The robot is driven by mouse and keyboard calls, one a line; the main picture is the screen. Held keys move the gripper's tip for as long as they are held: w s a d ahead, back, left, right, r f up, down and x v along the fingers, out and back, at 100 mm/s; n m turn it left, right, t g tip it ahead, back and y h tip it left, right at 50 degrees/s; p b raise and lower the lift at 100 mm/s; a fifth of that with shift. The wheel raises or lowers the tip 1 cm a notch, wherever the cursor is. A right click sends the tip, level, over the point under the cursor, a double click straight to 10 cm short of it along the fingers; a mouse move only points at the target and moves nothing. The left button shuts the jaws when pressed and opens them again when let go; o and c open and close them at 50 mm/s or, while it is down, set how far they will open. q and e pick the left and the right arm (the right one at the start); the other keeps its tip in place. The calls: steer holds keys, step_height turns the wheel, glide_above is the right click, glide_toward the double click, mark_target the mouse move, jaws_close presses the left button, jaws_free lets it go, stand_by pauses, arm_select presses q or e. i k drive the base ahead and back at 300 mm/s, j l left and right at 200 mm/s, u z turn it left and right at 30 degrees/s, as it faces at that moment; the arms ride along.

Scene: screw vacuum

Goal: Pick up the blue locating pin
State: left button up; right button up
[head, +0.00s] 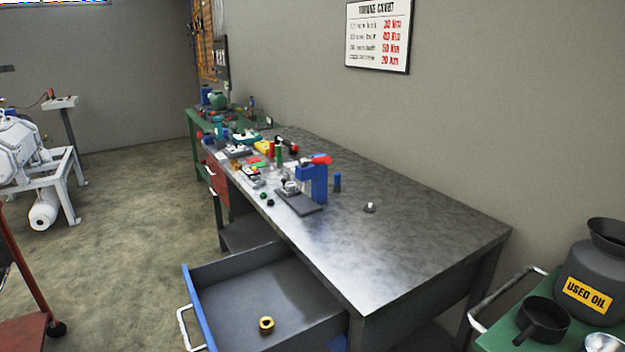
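Neither of my grippers shows in the head view.
An open drawer (235,290) juts out from the bench front, with a yellow ring (266,324) inside. A small knob-like part (369,207) lies right of the pin. Cluttered tools fill the bench's far end; its near right is clear. A green cart (505,335) holds a used-oil can (590,265).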

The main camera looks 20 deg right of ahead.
mark_target(337, 174)
steer(key=i+j+u, duration=0.65)
steer(key=u, duration=0.15)
steer(key=i+j+u, duration=0.1)
steer(key=i+u, duration=0.3)
steer(key=i+j+z, duration=0.2)
steer(key=i, duration=0.3)
steer(key=i+z, duration=0.2)
steer(key=i, duration=0.3)
steer(key=i+z, duration=0.25)
steer(key=z, duration=0.15)
steer(key=i+z, duration=0.25)
steer(key=z, duration=0.2)
steer(key=i+j+z, duration=0.15)
steer(key=z, duration=0.25)
steer(key=i+j+z, duration=0.2)
steer(key=z, duration=0.2)
steer(key=i+j+z, duration=0.25)
steer(key=z, duration=0.2)
